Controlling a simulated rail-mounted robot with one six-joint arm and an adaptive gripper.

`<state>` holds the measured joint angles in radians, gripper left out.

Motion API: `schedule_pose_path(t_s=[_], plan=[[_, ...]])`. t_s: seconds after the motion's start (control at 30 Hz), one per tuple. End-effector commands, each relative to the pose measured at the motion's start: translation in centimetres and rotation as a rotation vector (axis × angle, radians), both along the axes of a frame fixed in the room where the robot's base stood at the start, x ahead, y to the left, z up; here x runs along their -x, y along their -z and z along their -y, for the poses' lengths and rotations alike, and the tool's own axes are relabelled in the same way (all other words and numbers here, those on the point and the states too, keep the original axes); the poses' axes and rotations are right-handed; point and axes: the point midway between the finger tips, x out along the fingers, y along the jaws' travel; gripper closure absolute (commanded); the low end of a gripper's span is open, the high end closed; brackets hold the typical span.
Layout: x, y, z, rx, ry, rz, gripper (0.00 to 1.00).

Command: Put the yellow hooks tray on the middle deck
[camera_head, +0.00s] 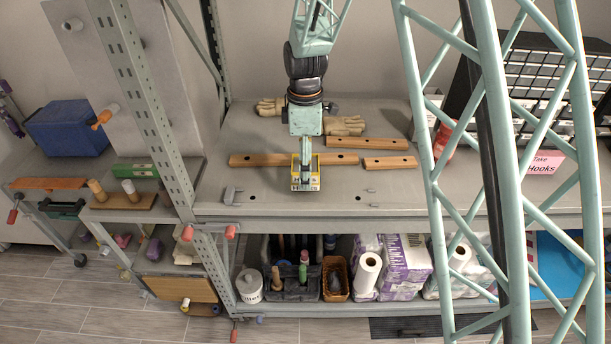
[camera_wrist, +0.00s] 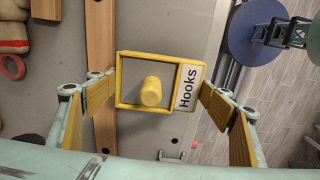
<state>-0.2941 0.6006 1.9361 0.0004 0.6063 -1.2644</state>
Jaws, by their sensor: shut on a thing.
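The yellow hooks tray (camera_head: 316,184) is a small open box over the grey deck (camera_head: 265,186) of the rack. In the wrist view the tray (camera_wrist: 121,80) shows a yellow peg (camera_wrist: 150,92) inside and a white "Hooks" label (camera_wrist: 188,88) on its right side. My gripper (camera_head: 306,172) points down at the tray and is shut on it. In the wrist view the fingers (camera_wrist: 157,96) stand at the tray's left and right sides. I cannot tell whether the tray touches the deck or hangs just above it.
Wooden bars (camera_head: 300,159) and work gloves (camera_head: 345,126) lie behind the tray. The shelf below (camera_head: 340,308) holds a tool caddy (camera_head: 290,282), a basket (camera_head: 336,278) and paper rolls (camera_head: 368,273). A pink "Take Hooks" sign (camera_head: 544,164) is at right. A grey post (camera_head: 150,100) stands at left.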

Motion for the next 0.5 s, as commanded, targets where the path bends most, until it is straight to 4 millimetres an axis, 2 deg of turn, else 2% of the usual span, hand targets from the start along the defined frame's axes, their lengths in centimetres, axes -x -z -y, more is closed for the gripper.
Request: schedule_pose_path(t_s=[0.3, 0.5], plan=[[0.0, 3.0, 0.1, 0.000, 0.000, 0.000, 0.38], [0.0, 3.4, 0.1, 0.000, 0.000, 0.001, 0.38]])
